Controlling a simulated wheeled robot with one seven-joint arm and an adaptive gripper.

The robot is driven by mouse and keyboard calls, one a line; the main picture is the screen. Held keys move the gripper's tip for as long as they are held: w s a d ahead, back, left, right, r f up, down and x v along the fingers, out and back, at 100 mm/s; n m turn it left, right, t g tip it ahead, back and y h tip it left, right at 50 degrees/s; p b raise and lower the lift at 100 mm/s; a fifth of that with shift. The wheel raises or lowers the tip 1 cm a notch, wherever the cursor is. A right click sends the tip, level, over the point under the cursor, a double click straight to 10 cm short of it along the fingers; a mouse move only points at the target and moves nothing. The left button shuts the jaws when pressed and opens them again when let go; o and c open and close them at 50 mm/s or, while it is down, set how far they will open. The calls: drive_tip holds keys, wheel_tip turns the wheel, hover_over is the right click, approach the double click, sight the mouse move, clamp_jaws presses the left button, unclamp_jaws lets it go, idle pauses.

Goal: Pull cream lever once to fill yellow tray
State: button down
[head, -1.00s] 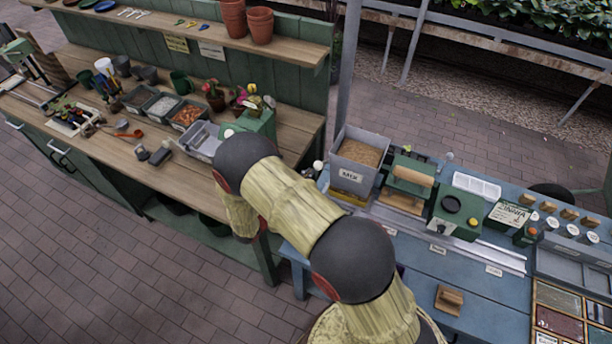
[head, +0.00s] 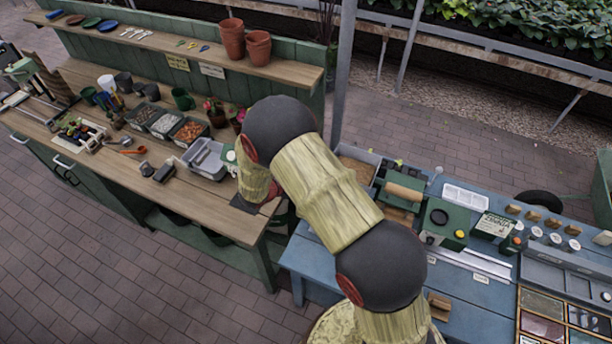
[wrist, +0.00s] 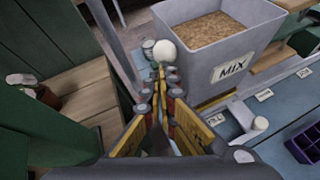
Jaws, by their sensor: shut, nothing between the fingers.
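A cream ball knob (wrist: 165,52), likely the lever's end, shows in the wrist view just past my gripper's fingertips, left of the grey bin. I cannot tell whether they touch. My gripper (wrist: 160,82) is shut and empty. The grey bin (wrist: 200,83) is labelled MIX and holds brown mix. In the head view the bin (head: 372,158) is mostly behind my arm, which also hides my gripper and the knob. A second pale knob (wrist: 260,123) stands at the bin's near right by a partly hidden label.
A blue bench (head: 470,292) carries a green box with a black disc (head: 438,216) and a white tray (head: 466,197). A purple tray (wrist: 305,147) lies at the wrist view's right edge. A wooden bench (head: 190,205) with pots and tools stands left.

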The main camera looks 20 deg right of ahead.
drive_tip(key=shift+w+d+r+g+y+p, duration=0.4)
drive_tip(key=shift+w+d+r+y+p, duration=0.15)
drive_tip(key=shift+w+d, duration=0.3)
drive_tip(key=shift+w+d+r+g+y+p, duration=0.45)
drive_tip(key=shift+w+d+r, duration=0.1)
drive_tip(key=shift+w+d, duration=0.25)
drive_tip(key=a+f+b+v, duration=0.1)
drive_tip(key=v, duration=1.2)
drive_tip(key=shift+s+f, duration=0.2)
drive_tip(key=shift+a, duration=0.1)
